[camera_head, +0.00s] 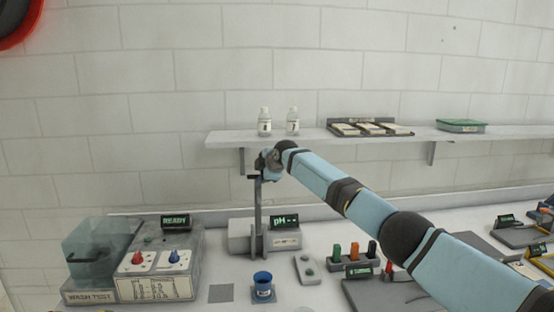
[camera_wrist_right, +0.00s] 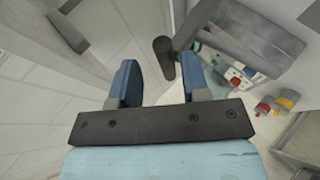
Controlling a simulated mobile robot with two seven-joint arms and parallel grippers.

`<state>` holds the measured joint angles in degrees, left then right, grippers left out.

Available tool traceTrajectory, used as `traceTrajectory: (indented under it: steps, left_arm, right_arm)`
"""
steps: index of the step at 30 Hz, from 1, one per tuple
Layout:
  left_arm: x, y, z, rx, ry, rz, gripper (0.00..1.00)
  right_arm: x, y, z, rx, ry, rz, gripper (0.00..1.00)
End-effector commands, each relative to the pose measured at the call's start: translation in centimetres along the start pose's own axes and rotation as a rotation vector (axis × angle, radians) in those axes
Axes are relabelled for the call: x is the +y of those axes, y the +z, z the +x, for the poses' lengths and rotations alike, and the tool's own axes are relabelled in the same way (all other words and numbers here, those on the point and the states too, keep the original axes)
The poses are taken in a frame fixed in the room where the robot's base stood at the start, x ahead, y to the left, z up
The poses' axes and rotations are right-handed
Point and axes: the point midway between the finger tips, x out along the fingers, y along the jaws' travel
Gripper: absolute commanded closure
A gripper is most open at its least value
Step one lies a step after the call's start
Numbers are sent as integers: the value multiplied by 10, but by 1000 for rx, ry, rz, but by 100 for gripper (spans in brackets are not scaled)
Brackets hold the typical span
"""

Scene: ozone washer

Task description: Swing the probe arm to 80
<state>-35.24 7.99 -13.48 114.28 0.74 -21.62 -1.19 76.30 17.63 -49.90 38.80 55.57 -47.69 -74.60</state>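The pH meter (camera_head: 284,239) is a grey box with a lit "pH --" display, standing at the back of the bench. A dark grey upright post (camera_head: 257,220) stands in front of it. My right gripper (camera_head: 267,163) is at the top of this post and covers what is there. In the right wrist view my right gripper (camera_wrist_right: 160,82) is open. A dark rounded arm end (camera_wrist_right: 164,60), seemingly the probe arm, shows between its fingers; contact cannot be told. No angle scale is readable. My left gripper is not in view.
A blue cup (camera_head: 262,285) stands in front of the post. A washer unit (camera_head: 158,262) reading "READY" with red and blue knobs is at left. A wall shelf (camera_head: 225,141) with two bottles runs just above my gripper. Coloured vials (camera_head: 354,250) stand at right.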

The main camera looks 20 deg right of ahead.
Motion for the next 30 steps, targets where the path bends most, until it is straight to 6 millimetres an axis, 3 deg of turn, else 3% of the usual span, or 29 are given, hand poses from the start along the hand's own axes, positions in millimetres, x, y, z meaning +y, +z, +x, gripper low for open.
traceTrajectory:
  steps: [18, 24, 30]
  left_arm:
    - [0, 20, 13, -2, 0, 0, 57]
    - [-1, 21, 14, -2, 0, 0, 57]
    - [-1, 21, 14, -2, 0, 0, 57]
  right_arm:
    - [5, -4, -117, 5, 18, -3, 58]
    - [5, -4, -132, 5, 18, -2, 58]
    - [6, -5, -133, 4, 18, -2, 58]
